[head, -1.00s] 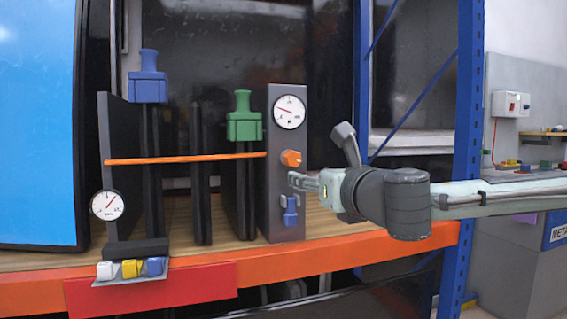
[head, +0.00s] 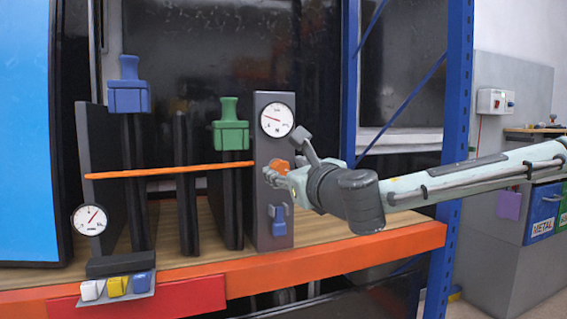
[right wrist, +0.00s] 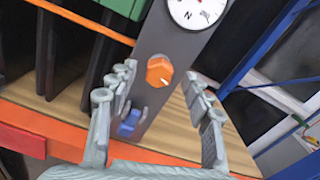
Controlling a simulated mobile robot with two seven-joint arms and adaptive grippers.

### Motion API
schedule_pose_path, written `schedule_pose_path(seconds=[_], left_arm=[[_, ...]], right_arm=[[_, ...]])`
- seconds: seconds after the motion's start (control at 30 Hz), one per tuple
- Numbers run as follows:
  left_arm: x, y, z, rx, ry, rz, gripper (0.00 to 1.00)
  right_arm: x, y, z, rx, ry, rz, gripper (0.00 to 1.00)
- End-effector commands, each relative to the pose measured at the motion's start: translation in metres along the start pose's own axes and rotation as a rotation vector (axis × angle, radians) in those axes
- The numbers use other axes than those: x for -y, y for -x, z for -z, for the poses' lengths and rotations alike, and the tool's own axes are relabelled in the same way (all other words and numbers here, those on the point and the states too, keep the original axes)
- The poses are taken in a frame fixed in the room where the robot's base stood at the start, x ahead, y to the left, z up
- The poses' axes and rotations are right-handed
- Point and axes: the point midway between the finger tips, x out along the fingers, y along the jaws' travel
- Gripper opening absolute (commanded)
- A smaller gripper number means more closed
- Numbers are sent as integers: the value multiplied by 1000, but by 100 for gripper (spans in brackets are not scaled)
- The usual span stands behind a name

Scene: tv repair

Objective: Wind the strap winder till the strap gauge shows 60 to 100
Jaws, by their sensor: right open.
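The strap winder is an orange knob (head: 279,165) on the front of a dark upright post (head: 272,205). It also shows in the right wrist view (right wrist: 159,71), with a pale mark on its lower right. A white gauge (head: 277,120) with a red needle pointing left sits above it; its numbers are too small to read. An orange strap (head: 170,171) runs left from the post. My right gripper (head: 274,176) is open at the knob and partly hides it in the head view. In the wrist view its fingers (right wrist: 160,78) flank the knob; contact is not clear. My left gripper is out of view.
A blue clip (head: 279,222) sits low on the post, below the knob. A second gauge (head: 90,219) is at the left. Green (head: 231,128) and blue (head: 129,92) handled blocks top the panels. A blue rack upright (head: 457,100) stands behind my right arm.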

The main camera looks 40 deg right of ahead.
Motion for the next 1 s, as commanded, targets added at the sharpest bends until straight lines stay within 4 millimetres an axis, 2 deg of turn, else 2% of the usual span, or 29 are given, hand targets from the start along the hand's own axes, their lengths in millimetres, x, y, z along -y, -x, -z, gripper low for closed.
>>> schedule_pose_path(seconds=[0.2, 0.57, 0.9, 0.97, 1.0], left_arm=[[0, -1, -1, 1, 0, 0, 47], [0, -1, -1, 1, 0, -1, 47], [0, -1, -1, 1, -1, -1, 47], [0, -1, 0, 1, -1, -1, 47], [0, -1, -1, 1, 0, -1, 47]], right_arm=[[0, -19, 0, -1, 1, 0, 50], [0, -22, -1, 1, 0, 0, 49], [0, -22, -1, 1, 0, 0, 7], [0, -22, -1, 1, 0, 0, 0], [0, -22, 0, 1, 0, 0, 0]])
